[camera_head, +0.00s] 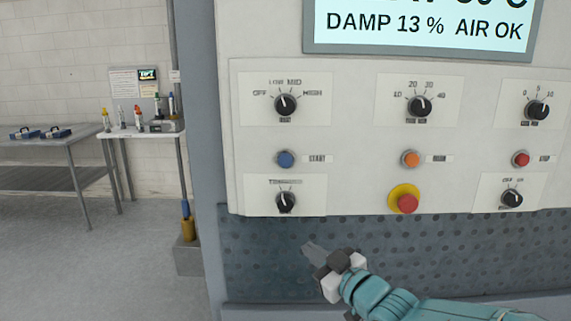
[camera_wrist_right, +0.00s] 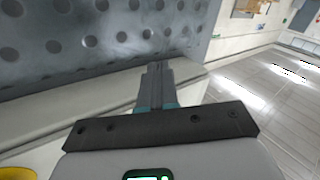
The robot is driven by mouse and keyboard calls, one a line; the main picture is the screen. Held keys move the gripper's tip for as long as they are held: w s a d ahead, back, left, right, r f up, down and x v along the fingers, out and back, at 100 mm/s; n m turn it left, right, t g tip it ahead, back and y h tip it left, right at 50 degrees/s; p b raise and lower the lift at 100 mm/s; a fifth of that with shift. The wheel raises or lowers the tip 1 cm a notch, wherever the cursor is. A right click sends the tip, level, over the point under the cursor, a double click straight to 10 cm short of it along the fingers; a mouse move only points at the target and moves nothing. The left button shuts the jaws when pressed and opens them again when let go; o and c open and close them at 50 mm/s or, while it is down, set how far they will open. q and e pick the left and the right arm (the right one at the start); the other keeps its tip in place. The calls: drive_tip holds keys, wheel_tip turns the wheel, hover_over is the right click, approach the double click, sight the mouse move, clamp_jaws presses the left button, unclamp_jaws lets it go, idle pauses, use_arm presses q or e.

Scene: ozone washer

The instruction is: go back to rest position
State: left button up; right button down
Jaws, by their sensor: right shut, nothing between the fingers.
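My right gripper (camera_head: 312,249) is below the control panel (camera_head: 343,177), in front of the dimpled grey plate (camera_head: 265,255). Its arm comes in from the lower right. The fingers are shut with nothing between them, and they point up and left in the head view. In the right wrist view the gripper (camera_wrist_right: 157,72) is also closed and empty, with the dimpled plate (camera_wrist_right: 100,35) beyond it to the left. It looks apart from the knobs and buttons. My left gripper is not in view.
The panel carries several black knobs, a blue button (camera_head: 285,159), an orange button (camera_head: 410,158) and a red stop button (camera_head: 407,203). A display (camera_head: 425,25) is above. At left are a table (camera_head: 45,150) and a shelf of bottles (camera_head: 140,132). Open floor (camera_head: 110,270) lies left.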

drive_tip(key=s+d+f+m+g+h, duration=0.2)
drive_tip(key=s+f, duration=0.2)
drive_tip(key=f, duration=0.7)
drive_tip(key=s+d+f+m+g+h, duration=0.1)
drive_tip(key=s+d+f+m+g, duration=0.2)
drive_tip(key=f, duration=0.8)
drive_tip(key=s+d+f+m+g+h, duration=0.15)
drive_tip(key=s+f, duration=0.25)
drive_tip(key=f, duration=0.7)
drive_tip(key=s+f+m+g+h, duration=0.1)
drive_tip(key=s+f+g, duration=0.3)
drive_tip(key=s, duration=0.7)
drive_tip(key=s+f+m+g, duration=0.3)
drive_tip(key=s+f, duration=0.3)
drive_tip(key=s, duration=0.6)
drive_tip(key=shift+s+a+f+m+g+h, duration=0.25)
drive_tip(key=shift+f+m+g+h, duration=0.1)
drive_tip(key=shift+m, duration=0.4)
